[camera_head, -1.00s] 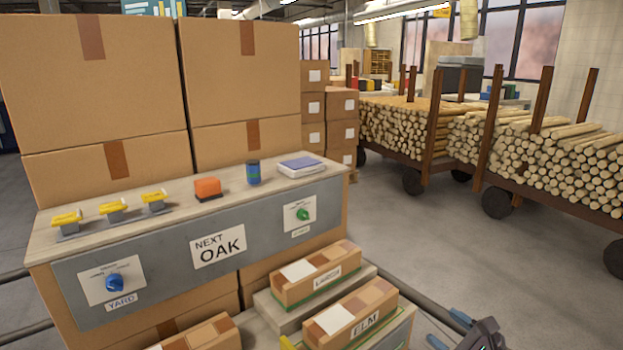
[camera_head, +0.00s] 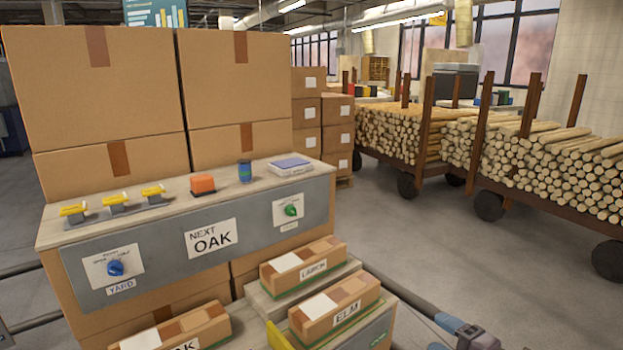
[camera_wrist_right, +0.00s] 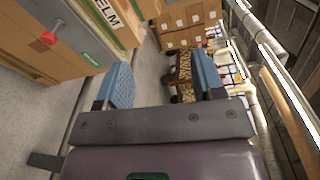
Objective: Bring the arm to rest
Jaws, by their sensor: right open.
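My right gripper (camera_head: 445,334) is at the bottom right of the head view, beside the low stand with the labelled boxes. In the right wrist view its two blue fingers (camera_wrist_right: 163,80) are spread apart with nothing between them. The gripper stands clear of the ELM box (camera_head: 335,307), which also shows at the top of the wrist view (camera_wrist_right: 106,12). My left gripper is not in view.
A console (camera_head: 150,256) carries a YARD knob (camera_head: 116,268), a green knob (camera_head: 291,211) and a NEXT OAK sign (camera_head: 211,238). LARCH (camera_head: 303,265) and OAK (camera_head: 175,332) boxes sit in front. Log carts (camera_head: 560,165) stand at right; open floor (camera_head: 400,235) lies between.

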